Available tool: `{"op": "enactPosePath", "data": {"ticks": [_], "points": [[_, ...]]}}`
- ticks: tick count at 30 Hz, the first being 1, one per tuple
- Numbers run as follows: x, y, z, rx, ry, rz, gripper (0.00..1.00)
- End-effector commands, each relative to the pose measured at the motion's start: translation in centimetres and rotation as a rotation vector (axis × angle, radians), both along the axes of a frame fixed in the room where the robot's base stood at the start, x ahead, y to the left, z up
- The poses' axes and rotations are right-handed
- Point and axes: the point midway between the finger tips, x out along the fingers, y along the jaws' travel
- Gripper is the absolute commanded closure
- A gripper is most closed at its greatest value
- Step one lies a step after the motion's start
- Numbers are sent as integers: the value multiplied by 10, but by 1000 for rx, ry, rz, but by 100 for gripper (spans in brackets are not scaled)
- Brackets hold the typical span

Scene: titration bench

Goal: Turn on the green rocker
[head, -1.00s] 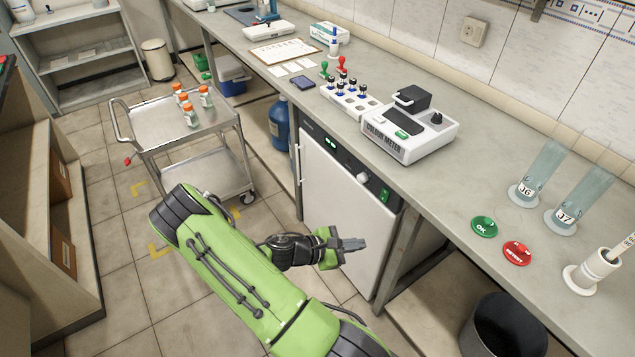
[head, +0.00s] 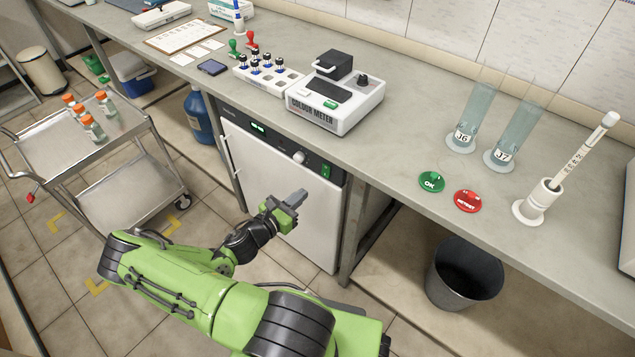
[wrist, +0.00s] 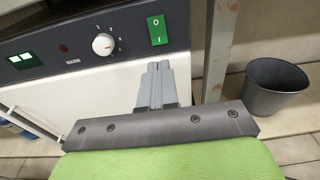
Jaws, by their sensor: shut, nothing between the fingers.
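The green rocker (head: 326,171) is on the right end of the dark control panel of the white under-bench cabinet (head: 262,185). In the wrist view the rocker (wrist: 157,30) shows a 0 at the top and a 1 at the bottom. My gripper (head: 297,196) is shut and empty, in front of the cabinet and a little below and left of the rocker in the head view. In the wrist view the closed fingertips (wrist: 157,66) point up at the rocker from just below it. I cannot tell the exact gap; no contact shows.
A white dial (head: 299,157) and a lit green display (head: 257,127) share the panel. The bench edge overhangs above. A bench leg (head: 356,235) and a dark bin (head: 465,272) stand to the right. A steel trolley (head: 110,140) with bottles stands left.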

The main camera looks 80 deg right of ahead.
Motion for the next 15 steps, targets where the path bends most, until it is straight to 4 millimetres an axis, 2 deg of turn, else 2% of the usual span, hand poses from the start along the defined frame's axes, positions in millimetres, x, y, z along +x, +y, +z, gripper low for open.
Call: {"op": "enactPosePath", "data": {"ticks": [3, 9, 15], "points": [[-12, -24, -5, -2, -2, -4, 100], [-27, -61, -10, -1, -2, -2, 100], [-33, -78, -11, 0, -1, 0, 100]]}}
